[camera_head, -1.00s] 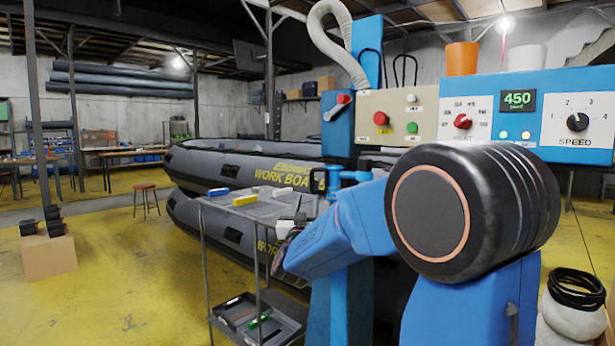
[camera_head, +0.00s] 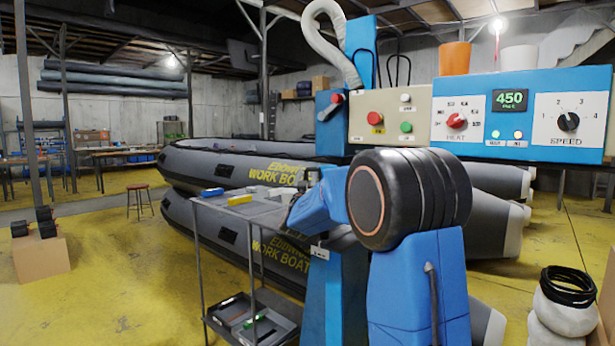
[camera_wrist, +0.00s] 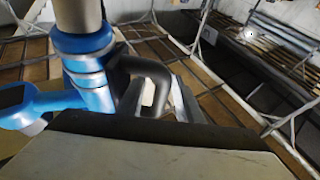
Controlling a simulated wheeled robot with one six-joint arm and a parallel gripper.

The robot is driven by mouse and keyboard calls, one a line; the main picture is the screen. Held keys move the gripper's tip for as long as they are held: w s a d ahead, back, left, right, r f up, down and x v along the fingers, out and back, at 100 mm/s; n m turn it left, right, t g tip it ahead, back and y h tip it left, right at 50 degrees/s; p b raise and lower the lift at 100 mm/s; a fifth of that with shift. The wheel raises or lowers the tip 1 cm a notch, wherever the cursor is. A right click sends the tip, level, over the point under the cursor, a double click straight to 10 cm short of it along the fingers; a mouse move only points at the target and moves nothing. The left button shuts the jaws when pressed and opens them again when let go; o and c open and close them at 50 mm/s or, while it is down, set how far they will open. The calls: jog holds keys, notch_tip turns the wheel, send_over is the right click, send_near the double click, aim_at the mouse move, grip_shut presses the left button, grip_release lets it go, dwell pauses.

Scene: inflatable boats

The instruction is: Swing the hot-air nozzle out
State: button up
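The hot-air machine stands at the right in the head view, with a blue post, a pale hose (camera_head: 331,38) and a red-knobbed lever (camera_head: 331,106). The nozzle itself I cannot pick out for sure. In the wrist view a blue fitting with a pale upper tube (camera_wrist: 82,60) stands at the left, and a black bent handle (camera_wrist: 155,76) sticks out beside it. My gripper (camera_head: 293,214) is partly hidden by my arm in the head view, near the post. In the wrist view grey finger-like parts (camera_wrist: 183,100) show close to the handle; contact is unclear.
A control panel (camera_head: 522,118) reads 450, with heat and speed dials. A grey trolley (camera_head: 222,213) with small blocks stands left of my arm. Stacked grey inflatable boats (camera_head: 205,165) lie behind. A cardboard box (camera_head: 40,258) and stool (camera_head: 139,199) stand on open yellow floor at left.

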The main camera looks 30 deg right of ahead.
jog(key=shift+w+d+r, duration=0.15)
jog(key=shift+w+d, duration=0.1)
jog(key=shift+w, duration=0.1)
grip_shut()
